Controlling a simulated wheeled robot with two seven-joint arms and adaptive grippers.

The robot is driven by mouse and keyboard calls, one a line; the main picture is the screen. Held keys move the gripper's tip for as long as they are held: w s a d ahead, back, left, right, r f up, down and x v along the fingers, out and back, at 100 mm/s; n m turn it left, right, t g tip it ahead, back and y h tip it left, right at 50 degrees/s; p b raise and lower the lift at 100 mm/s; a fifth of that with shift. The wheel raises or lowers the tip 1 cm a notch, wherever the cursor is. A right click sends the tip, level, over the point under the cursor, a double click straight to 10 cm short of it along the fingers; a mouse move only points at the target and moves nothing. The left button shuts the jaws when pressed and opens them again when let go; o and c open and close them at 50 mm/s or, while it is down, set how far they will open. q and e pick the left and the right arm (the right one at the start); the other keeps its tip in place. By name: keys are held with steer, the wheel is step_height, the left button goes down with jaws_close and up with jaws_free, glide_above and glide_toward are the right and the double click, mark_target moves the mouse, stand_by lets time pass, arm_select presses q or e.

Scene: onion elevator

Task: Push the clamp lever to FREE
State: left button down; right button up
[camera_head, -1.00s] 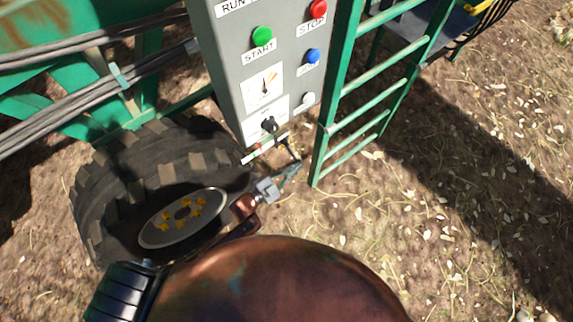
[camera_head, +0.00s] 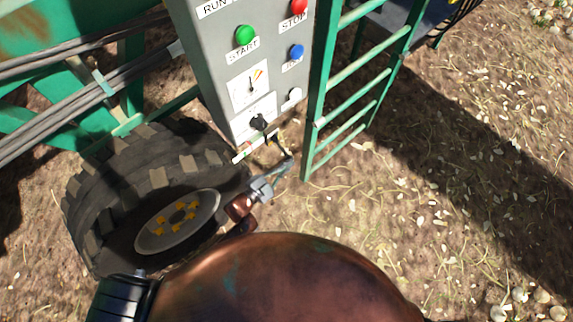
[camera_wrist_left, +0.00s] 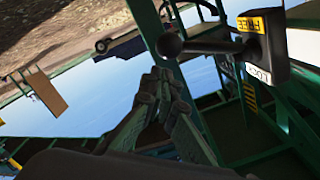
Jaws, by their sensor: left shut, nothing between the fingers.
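The clamp lever (camera_wrist_left: 205,46) shows in the left wrist view as a dark bar with a round black knob, running left from a dark block. The block carries a yellow FREE label (camera_wrist_left: 252,23) and a white LOCK label (camera_wrist_left: 257,74), both upside down. The bar leaves the block between the labels. My left gripper (camera_head: 288,161) is shut and empty, just below the grey control box in the head view. Its fingers (camera_wrist_left: 160,82) also show in the wrist view, below the knob and apart from it in the picture. My right gripper is out of view.
The grey control box (camera_head: 212,75) has a green START button, a red STOP button and a blue button. A green ladder (camera_head: 318,100) stands right beside it. Open straw-strewn ground is on the right.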

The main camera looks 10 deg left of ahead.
arm_select(q)
steer(key=s+a+r+p, duration=0.2)
steer(key=s+a, duration=0.3)
steer(key=s, duration=0.4)
steer(key=shift+r+p, duration=0.4)
steer(key=shift+p, duration=0.1)
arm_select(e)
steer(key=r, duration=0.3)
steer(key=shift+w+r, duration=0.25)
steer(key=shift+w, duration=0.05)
